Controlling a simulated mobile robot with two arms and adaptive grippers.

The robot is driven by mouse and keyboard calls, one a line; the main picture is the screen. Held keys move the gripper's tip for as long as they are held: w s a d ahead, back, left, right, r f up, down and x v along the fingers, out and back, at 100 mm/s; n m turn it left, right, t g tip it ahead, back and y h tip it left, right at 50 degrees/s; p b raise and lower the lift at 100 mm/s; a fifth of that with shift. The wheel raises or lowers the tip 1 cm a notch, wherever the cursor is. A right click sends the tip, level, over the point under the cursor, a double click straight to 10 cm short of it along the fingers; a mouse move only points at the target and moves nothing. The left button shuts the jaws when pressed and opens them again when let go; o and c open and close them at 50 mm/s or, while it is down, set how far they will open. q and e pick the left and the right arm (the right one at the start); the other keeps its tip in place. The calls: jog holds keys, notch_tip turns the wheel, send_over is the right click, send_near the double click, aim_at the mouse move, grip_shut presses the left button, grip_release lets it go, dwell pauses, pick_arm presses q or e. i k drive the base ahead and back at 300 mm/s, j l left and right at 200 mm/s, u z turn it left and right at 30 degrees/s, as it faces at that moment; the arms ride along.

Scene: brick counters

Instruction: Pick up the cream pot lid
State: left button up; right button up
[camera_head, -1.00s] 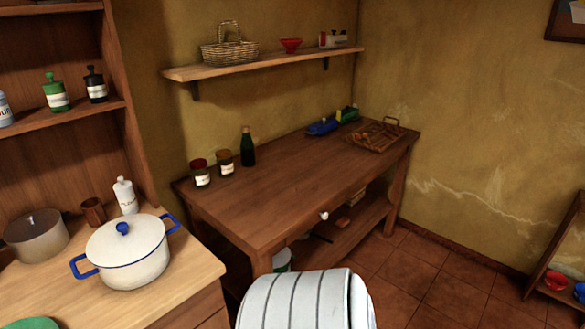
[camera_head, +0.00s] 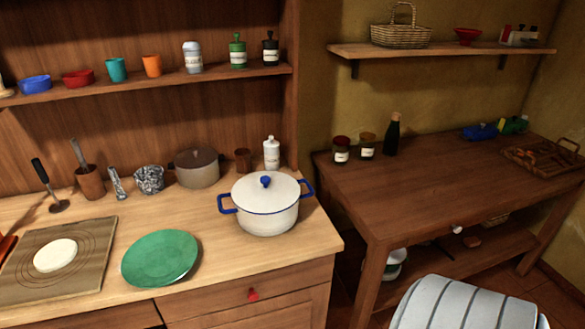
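The cream pot lid (camera_head: 264,188) is round and pale with a blue knob (camera_head: 265,181) on top. It sits on a cream pot (camera_head: 267,219) with blue side handles. The pot stands on the light wooden counter near its right end. Neither gripper shows in the head view. A white and grey ribbed part of mine is at the bottom right.
A green plate (camera_head: 160,258) lies left of the pot, and a board (camera_head: 88,284) lies further left. A grey-brown pot (camera_head: 197,169), a brown cup (camera_head: 243,160) and a white bottle (camera_head: 271,153) stand behind. A darker wooden table (camera_head: 430,185) is at the right.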

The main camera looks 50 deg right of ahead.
aim_at(262, 192)
jog(key=z, duration=1.35)
jog(key=i+l+u, duration=0.3)
jog(key=i+l, duration=0.35)
